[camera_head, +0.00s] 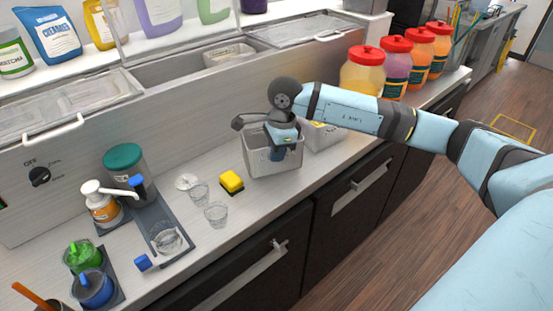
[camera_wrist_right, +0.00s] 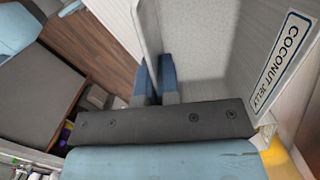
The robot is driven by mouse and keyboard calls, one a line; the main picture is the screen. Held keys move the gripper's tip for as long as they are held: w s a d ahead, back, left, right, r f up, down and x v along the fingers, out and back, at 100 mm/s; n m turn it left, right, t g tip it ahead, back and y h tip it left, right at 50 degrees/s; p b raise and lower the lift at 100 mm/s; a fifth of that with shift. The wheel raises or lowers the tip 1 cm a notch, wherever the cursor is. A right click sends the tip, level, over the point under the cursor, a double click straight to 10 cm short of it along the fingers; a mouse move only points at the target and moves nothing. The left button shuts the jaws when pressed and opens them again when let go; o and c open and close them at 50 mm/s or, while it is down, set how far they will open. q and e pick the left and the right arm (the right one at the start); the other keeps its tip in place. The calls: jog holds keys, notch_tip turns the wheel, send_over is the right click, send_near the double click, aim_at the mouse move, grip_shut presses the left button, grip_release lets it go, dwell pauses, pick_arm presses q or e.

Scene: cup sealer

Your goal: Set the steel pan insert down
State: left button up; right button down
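The steel pan insert (camera_head: 261,160) is an open grey box at the front of the counter, in the middle of the head view. It looks upright; I cannot tell whether its base touches the counter. My right gripper (camera_head: 284,148) reaches down at its rim. In the right wrist view the gripper's blue fingers (camera_wrist_right: 155,80) sit close on both sides of the pan's thin wall. The pan's inside (camera_wrist_right: 205,35) looks empty there, and a "COCONUT JELLY" label (camera_wrist_right: 281,62) shows at the right. My left gripper is not in view.
A second pan (camera_head: 325,136) stands just right of the insert. A yellow sponge (camera_head: 231,181) and clear cups (camera_head: 216,214) are to its left. Red-lidded jars (camera_head: 362,75) stand at the back right. The counter's front edge is close.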

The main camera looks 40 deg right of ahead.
aim_at(277, 173)
notch_tip(277, 173, down, 3)
jog(key=shift+r, duration=0.15)
jog(key=c, duration=1.3)
grip_release()
jog(key=shift+c, duration=0.2)
jog(key=r, duration=0.4)
jog(key=d+r, duration=0.1)
jog(key=r, duration=0.3)
jog(key=r+b, duration=0.1)
jog(key=r, duration=0.3)
jog(key=shift+s+d, duration=0.2)
jog(key=shift+s, duration=0.05)
